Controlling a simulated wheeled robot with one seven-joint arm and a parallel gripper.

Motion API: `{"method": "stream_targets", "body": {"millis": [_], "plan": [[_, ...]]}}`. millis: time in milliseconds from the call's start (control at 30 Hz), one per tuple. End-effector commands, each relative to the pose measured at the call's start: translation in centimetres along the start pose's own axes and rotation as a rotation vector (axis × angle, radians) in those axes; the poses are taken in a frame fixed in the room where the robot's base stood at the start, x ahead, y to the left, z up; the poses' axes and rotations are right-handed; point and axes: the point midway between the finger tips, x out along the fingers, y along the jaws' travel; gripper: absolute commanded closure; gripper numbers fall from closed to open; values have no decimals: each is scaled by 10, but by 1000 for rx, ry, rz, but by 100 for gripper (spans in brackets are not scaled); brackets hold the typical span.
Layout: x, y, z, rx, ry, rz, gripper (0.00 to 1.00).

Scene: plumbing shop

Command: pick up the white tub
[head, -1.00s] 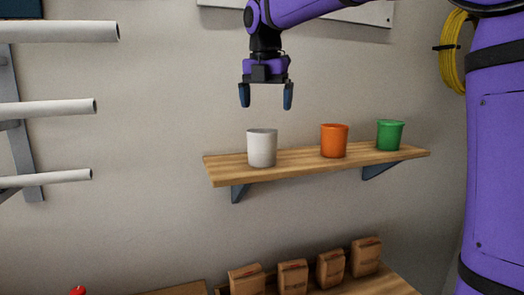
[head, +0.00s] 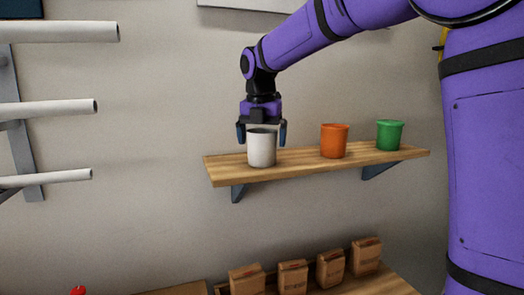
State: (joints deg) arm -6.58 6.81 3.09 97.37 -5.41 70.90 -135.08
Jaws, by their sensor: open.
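The white tub (head: 262,149) stands upright at the left end of a wooden wall shelf (head: 300,161). My gripper (head: 261,136) points down over it and is open. One finger is on the left of the tub's upper part and the other on its right, with the tub's rim between them in the picture. A small gap shows on the left side; whether the right finger touches is hard to tell.
An orange tub (head: 334,141) and a green tub (head: 390,135) stand farther right on the shelf. Several brown packages (head: 293,277) stand below. White pipes (head: 50,108) stick out at the left. The wall above the shelf is bare.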

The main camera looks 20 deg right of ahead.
Motion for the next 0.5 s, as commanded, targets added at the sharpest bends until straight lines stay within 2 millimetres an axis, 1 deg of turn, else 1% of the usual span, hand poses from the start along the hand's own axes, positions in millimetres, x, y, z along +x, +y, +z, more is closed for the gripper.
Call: {"method": "stream_targets", "body": {"millis": [33, 100, 367, 400, 467, 500], "plan": [[6, 0, 0, 0, 1, -1, 0], [11, 0, 0, 0, 1, -1, 0], [13, 0, 0, 1, 0, 0, 0], [13, 0, 0, 0, 0, 0, 5], [13, 0, 0, 0, 0, 0, 18], [13, 0, 0, 0, 0, 0, 28]]}}
